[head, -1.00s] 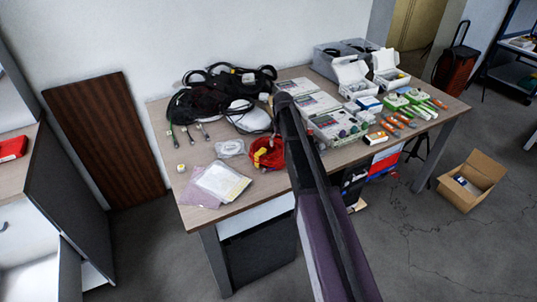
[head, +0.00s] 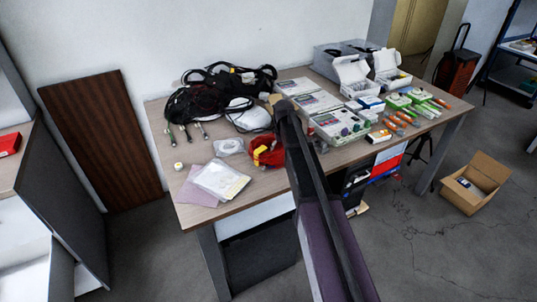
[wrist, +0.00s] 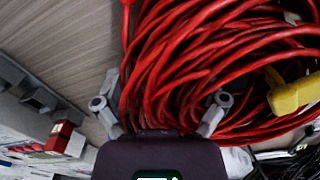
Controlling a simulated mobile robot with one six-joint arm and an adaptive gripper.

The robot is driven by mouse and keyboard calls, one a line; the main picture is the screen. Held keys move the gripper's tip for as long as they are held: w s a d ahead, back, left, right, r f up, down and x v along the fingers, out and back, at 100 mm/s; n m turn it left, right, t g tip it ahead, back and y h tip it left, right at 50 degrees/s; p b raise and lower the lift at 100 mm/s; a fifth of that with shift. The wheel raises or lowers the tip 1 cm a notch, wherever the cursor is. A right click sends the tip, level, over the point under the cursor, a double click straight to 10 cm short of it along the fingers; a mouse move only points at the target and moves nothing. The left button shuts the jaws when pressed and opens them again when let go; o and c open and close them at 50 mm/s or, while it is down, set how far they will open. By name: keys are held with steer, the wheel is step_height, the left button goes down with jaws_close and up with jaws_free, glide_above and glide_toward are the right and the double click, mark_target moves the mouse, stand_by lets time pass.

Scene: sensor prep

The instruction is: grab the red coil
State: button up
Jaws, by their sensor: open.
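The red coil (head: 267,152) lies near the front edge of the table (head: 225,213), partly hidden behind my arm in the head view. In the wrist view the red coil (wrist: 205,60) fills the upper middle and right as loose loops, with a yellow piece (wrist: 292,94) at its right. My gripper (wrist: 160,108) is open, its two grey fingertips apart at the coil's lower edge. The right fingertip overlaps the red loops and the left one is at their left edge. I cannot tell whether they touch the coil. The fingers are hidden in the head view.
White instrument boxes (head: 338,124) stand close on the right. Bare tabletop shows at the front left.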

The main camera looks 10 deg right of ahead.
stand_by(0.5)
jaws_close()
steer(key=shift+r, duration=0.2)
step_height(320, 180, up, 4)
steer(key=p, duration=0.4)
steer(key=shift+f, duration=0.25)
steer(key=s, duration=1)
steer(key=s+a+r+p, duration=0.1)
steer(key=s, duration=0.5)
steer(key=shift+r, duration=0.1)
